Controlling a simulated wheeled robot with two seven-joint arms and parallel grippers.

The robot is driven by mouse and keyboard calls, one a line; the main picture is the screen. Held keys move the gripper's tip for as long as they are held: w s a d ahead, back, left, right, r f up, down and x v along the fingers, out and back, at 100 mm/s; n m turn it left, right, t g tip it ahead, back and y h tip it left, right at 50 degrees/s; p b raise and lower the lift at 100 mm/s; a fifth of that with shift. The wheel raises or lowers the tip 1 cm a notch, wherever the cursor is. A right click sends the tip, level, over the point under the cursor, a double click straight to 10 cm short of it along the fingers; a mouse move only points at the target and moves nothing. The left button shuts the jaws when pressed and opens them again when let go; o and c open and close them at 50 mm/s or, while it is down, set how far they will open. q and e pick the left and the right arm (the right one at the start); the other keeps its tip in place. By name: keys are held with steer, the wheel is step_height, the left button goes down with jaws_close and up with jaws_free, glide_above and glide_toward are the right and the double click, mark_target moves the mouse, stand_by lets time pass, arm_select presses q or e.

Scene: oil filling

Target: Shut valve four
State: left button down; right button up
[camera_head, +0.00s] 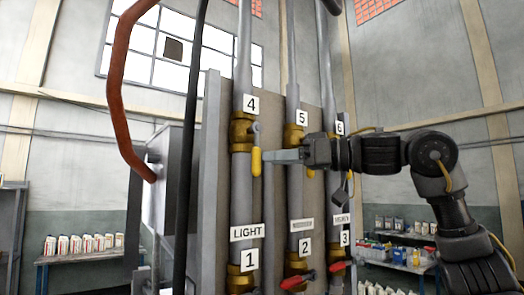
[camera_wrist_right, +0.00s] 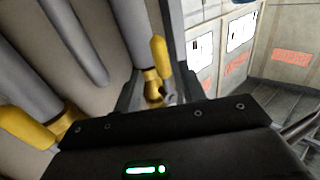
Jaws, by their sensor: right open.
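Valve four is the brass valve (camera_head: 242,131) under the "4" label on the left pipe in the head view. Its yellow handle (camera_head: 256,161) hangs straight down, in line with the pipe. My right gripper (camera_head: 270,156) comes from the right, its fingers pointing left at the handle. In the right wrist view a yellow handle (camera_wrist_right: 159,50) and brass fitting show between the two open fingers (camera_wrist_right: 158,92). I cannot tell whether the fingers touch the handle. My left gripper is out of view.
Valves five (camera_head: 294,137) and six stand on pipes to the right, partly behind my right arm. Below, valve two has a red handle (camera_head: 297,281). A red-brown hose (camera_head: 118,85) and dark cable hang at left. Shelves with bottles (camera_head: 83,244) stand behind.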

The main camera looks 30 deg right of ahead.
mark_target(256, 149)
steer(key=shift+p+x, duration=0.7)
steer(key=shift+x, duration=1.15)
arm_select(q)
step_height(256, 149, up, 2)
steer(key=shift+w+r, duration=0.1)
arm_select(e)
steer(key=shift+s+r, duration=0.1)
steer(key=shift+s, duration=0.05)
jaws_close()
